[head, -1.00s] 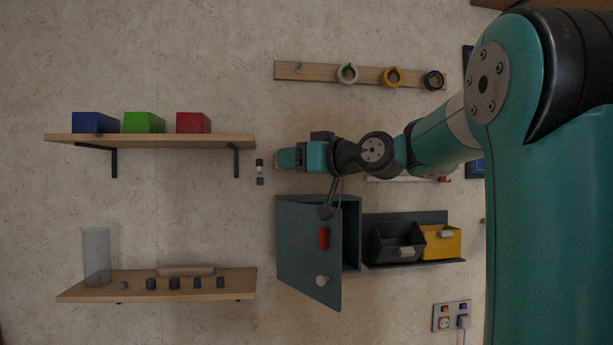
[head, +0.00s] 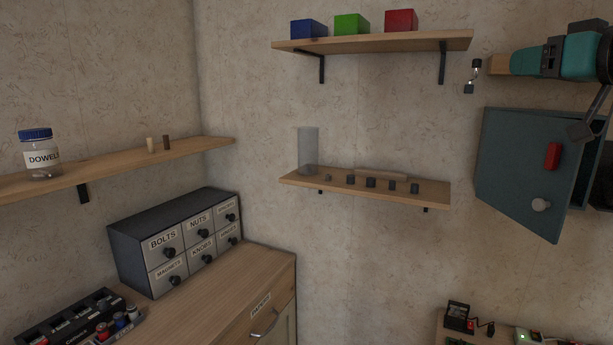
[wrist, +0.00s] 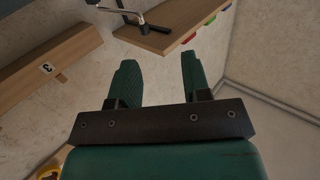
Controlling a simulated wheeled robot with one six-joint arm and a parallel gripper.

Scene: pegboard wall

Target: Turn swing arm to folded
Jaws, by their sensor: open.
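What looks like the swing arm is a thin metal rod with a black knob (wrist: 139,17), at the top of the wrist view near the end of a wooden shelf. In the head view a small black and pale fitting (head: 475,76) on the wall right of the upper shelf seems to be the same thing, seen nearly end-on. My gripper (wrist: 158,62) is open and empty, its two green fingers apart and pointing toward the rod without touching it. In the head view my gripper (head: 516,63) is at the upper right, just right of the fitting.
The upper shelf (head: 380,43) holds blue, green and red bins. Below my gripper, a grey cabinet door (head: 510,185) sticks out. Bare wall lies between the two shelves.

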